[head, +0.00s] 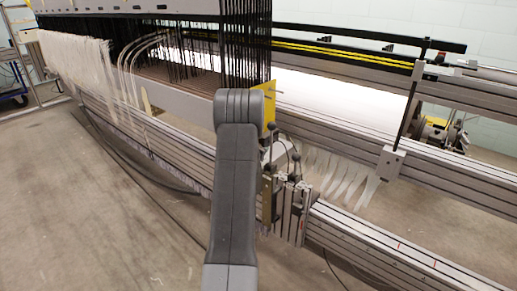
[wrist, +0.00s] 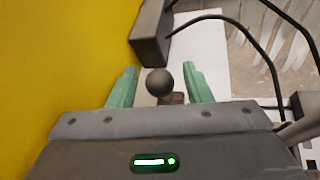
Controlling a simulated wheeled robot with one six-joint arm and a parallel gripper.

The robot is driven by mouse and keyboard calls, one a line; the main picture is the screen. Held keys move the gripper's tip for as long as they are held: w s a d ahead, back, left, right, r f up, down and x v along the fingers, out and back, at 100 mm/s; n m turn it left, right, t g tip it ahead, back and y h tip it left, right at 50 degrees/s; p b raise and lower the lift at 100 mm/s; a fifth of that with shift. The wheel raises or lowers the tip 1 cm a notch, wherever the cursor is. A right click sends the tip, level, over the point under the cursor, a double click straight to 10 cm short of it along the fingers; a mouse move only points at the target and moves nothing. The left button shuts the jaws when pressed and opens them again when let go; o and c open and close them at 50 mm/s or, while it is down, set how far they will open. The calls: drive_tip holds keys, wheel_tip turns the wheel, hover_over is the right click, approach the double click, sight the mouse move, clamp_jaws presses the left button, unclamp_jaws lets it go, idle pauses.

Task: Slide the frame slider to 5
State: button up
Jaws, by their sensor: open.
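My gripper (wrist: 160,71) shows in the wrist view with its two green fingers apart. A dark ball knob (wrist: 160,82) stands between the fingers, with a gap on either side, so it is not gripped. In the head view, a block with levers and dark knobs (head: 293,195) sits on the lower grey rail (head: 370,240), just right of my arm. I cannot tell which of these knobs is the one between my fingers. My arm hides my gripper in the head view. No readable number 5 shows.
A yellow plate (wrist: 60,60) fills the left of the wrist view, close to the left finger. A dark block (wrist: 151,35) and black cables (wrist: 250,40) lie beyond the fingers. Black heddles (head: 247,50) hang behind my arm. The floor (head: 120,240) at front left is mostly clear.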

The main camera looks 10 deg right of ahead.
clamp_jaws()
drive_tip(key=shift+s+a+f+b, duration=0.15)
drive_tip(key=shift+a+f+b, duration=0.1)
drive_tip(key=shift+b, duration=0.2)
drive_tip(key=shift+s+a+b, duration=0.35)
drive_tip(key=shift+a+b, duration=0.05)
drive_tip(key=shift+b, duration=0.2)
drive_tip(key=shift+r, duration=0.25)
unclamp_jaws()
drive_tip(key=shift+s+a, duration=0.1)
drive_tip(key=p+v, duration=0.2)
drive_tip(key=v, duration=1.1)
drive_tip(key=shift+s+a+r, duration=0.15)
drive_tip(key=shift+s+a, duration=0.05)
drive_tip(key=shift+s, duration=0.1)
drive_tip(key=shift+w, duration=0.1)
